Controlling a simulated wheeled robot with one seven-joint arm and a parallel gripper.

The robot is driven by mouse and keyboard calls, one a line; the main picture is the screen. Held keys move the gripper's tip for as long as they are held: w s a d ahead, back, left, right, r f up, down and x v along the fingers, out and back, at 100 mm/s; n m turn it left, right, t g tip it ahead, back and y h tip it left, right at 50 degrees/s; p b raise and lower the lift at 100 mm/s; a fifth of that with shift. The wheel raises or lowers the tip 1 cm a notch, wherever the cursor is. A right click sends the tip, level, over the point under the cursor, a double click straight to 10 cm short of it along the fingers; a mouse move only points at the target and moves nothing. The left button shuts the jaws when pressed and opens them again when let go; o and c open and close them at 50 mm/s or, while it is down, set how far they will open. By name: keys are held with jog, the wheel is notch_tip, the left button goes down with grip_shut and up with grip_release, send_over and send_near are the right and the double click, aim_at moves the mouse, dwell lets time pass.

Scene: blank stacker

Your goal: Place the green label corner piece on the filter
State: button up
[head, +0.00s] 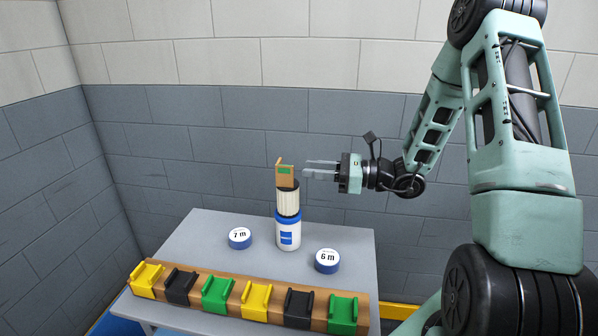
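The corner piece (285,182) is tan with a green label on its face. It sits on the dark top of the filter (288,203), a pale ribbed cylinder, and appears to rest there. The filter stands on a white and blue can (288,235) on the table. My gripper (306,168) points left, just right of the corner piece. Its two fingers are apart with nothing between them, and a small gap shows between the fingertips and the piece.
A grey table (205,225) holds blue-sided discs marked 7 m (240,238) and 6 m (327,261). A wooden rack (372,310) along the front edge carries yellow, black and green holders (217,294). Block walls stand behind and left.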

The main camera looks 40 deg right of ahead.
jog(key=v, duration=0.7)
jog(key=s+a+n+g, duration=0.4)
jog(key=a+n+g, duration=0.25)
jog(key=a, duration=0.35)
jog(key=s+a+n+g, duration=0.3)
jog(key=a+n+g, duration=0.35)
jog(key=a, duration=0.45)
jog(key=s+a+n+h, duration=0.5)
jog(key=s+n+h, duration=0.1)
jog(key=n, duration=0.5)
jog(key=s+a+f+n+h, duration=0.1)
jog(key=s+a+n+h, duration=0.4)
jog(key=s+n, duration=0.3)
jog(key=n+h+b, duration=0.1)
jog(key=n, duration=0.1)
jog(key=shift+f+n, duration=0.25)
jog(key=shift+n, duration=0.15)
jog(key=shift+s+a, duration=0.15)
